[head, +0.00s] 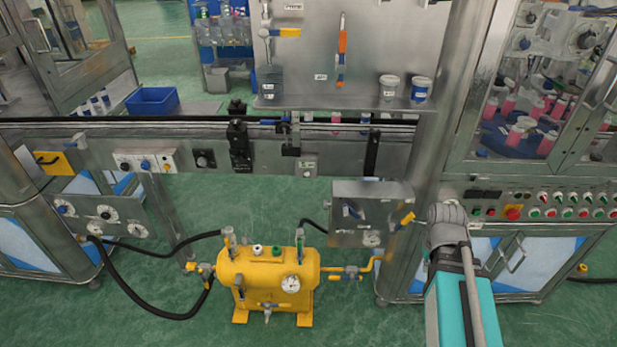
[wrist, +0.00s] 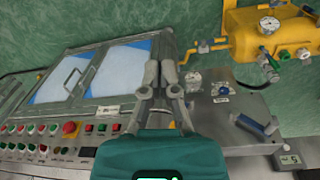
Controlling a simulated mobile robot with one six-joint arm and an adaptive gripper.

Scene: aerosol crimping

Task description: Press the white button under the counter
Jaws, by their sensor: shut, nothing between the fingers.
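A small grey box (head: 307,168) with a dark marking like a counter readout hangs on the front of the conveyor rail, right of centre in the head view. A small pale round spot, perhaps the white button, sits below the marking. The box also shows at the lower right edge of the wrist view (wrist: 288,158). My gripper (wrist: 164,62) is shut and empty in the wrist view, over the edge between the cabinet and the steel box. It is well apart from the small box. In the head view, my arm hides most of the gripper.
A steel box with valves (head: 372,212) stands between my arm and the small box. A yellow tank (head: 265,275) with hoses stands on the floor below. The control panel (head: 540,205) with many buttons is at the right. Floor in front of the tank is clear.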

